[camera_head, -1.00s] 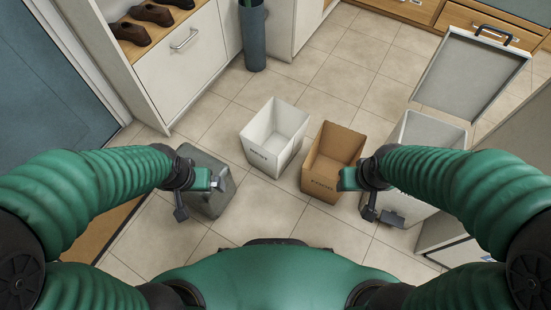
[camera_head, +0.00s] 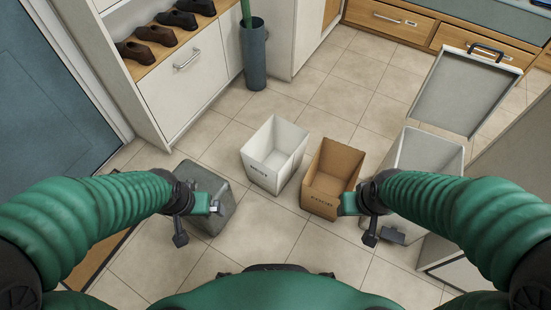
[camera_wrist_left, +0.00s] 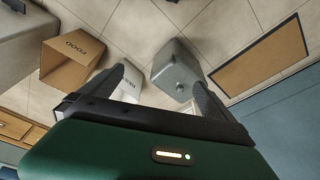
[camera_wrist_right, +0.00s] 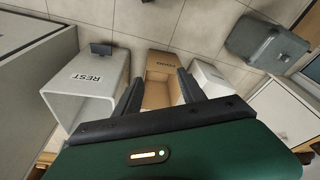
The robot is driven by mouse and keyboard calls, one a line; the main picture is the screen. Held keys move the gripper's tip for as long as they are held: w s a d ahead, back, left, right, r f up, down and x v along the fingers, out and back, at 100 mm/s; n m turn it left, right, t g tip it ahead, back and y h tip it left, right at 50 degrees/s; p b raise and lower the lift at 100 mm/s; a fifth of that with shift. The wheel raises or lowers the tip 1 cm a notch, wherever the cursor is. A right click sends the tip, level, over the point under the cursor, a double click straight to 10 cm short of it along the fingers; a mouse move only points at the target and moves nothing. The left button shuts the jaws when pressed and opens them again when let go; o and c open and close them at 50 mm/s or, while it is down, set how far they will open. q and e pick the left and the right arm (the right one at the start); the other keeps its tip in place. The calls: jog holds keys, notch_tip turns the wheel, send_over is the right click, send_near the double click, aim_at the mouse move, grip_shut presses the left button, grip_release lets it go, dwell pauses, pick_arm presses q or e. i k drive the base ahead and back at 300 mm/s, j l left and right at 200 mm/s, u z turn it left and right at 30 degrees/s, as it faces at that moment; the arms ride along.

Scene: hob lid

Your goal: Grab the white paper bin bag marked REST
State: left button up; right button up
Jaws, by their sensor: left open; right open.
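The white paper bag (camera_head: 262,172), marked on its front, stands open and upright on the floor between my arms. The left wrist view shows part of its lettering on the white bag (camera_wrist_left: 130,88), partly hidden behind a finger. My right gripper (camera_head: 356,216) is open and empty, to the bag's right, near the brown bag's right side.
A brown FOOD bag (camera_head: 333,180) stands right of the white one. A light grey bin (camera_wrist_right: 90,90) marked REST stands beyond it, with its lid (camera_head: 465,92) raised. A dark grey lidded box (camera_head: 205,170) is under my left gripper. Tiles behind the bags are clear.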

aim_at(270, 157)
jog(key=z, duration=1.1)
jog(key=k+j+z, duration=0.1)
jog(key=j+z, duration=0.2)
jog(key=j, duration=0.15)
jog(key=k+j+z, duration=0.1)
jog(key=j+z, duration=0.2)
jog(key=k+j+z, duration=0.25)
jog(key=j, duration=0.25)
jog(key=i+j, duration=0.05)
